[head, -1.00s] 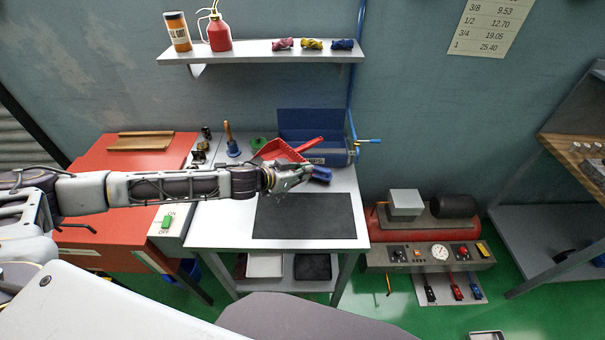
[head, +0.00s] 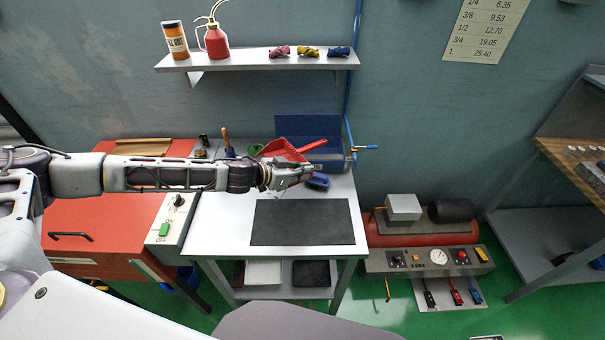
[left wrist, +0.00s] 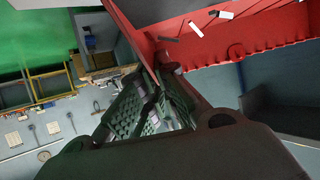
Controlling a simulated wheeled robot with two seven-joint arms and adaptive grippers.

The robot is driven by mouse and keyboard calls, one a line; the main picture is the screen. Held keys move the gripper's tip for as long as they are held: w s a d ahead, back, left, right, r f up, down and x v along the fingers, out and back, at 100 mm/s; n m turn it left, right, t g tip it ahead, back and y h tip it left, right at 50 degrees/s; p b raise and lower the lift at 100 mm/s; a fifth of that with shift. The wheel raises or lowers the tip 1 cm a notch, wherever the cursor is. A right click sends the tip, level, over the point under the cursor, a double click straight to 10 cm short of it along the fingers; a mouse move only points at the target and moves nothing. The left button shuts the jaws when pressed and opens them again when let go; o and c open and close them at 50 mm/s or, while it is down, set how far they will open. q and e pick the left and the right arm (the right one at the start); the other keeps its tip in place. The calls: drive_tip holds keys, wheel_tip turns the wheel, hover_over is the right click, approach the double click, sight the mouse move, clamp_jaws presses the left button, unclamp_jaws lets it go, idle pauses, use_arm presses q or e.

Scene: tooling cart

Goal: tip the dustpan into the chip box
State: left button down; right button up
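The red dustpan (head: 280,151) is at the back of the white table, its handle (head: 312,146) pointing right. It also shows close up in the left wrist view (left wrist: 205,45), with several small pale and dark chips on it. The blue chip box (head: 305,128) stands just behind the dustpan, which hides part of its front and inside. My left gripper (head: 298,174) is at the dustpan's near side. In the left wrist view its fingers (left wrist: 152,105) appear shut on the pan's edge; the exact contact is partly hidden. My right gripper is not in view.
A blue brush (head: 318,182) lies beside my left gripper. A black mat (head: 303,222) covers the table's front. A green object (head: 255,149) and a wooden-handled tool (head: 227,143) stand left of the dustpan. A blue pipe (head: 350,145) rises right of the box.

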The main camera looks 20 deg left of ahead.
use_arm(q)
drive_tip(key=shift+w+r+m+h, duration=0.3)
drive_tip(key=shift+w+r+m, duration=0.1)
drive_tip(key=shift+w+r, duration=0.1)
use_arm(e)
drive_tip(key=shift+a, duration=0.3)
use_arm(q)
drive_tip(key=shift+w+r+m+g, duration=0.15)
drive_tip(key=shift+r+m+g, duration=0.15)
drive_tip(key=shift+g, duration=0.1)
drive_tip(key=shift+a, duration=0.1)
drive_tip(key=shift+w+a+r+m+g+h, duration=0.1)
drive_tip(key=shift+w+r+m+g+h, duration=0.3)
drive_tip(key=shift+h, duration=0.2)
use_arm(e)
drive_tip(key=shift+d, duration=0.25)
use_arm(q)
drive_tip(key=shift+w+a+r+m+g+h, duration=0.25)
drive_tip(key=shift+w+r+m+g+h, duration=0.15)
drive_tip(key=shift+m+g, duration=0.25)
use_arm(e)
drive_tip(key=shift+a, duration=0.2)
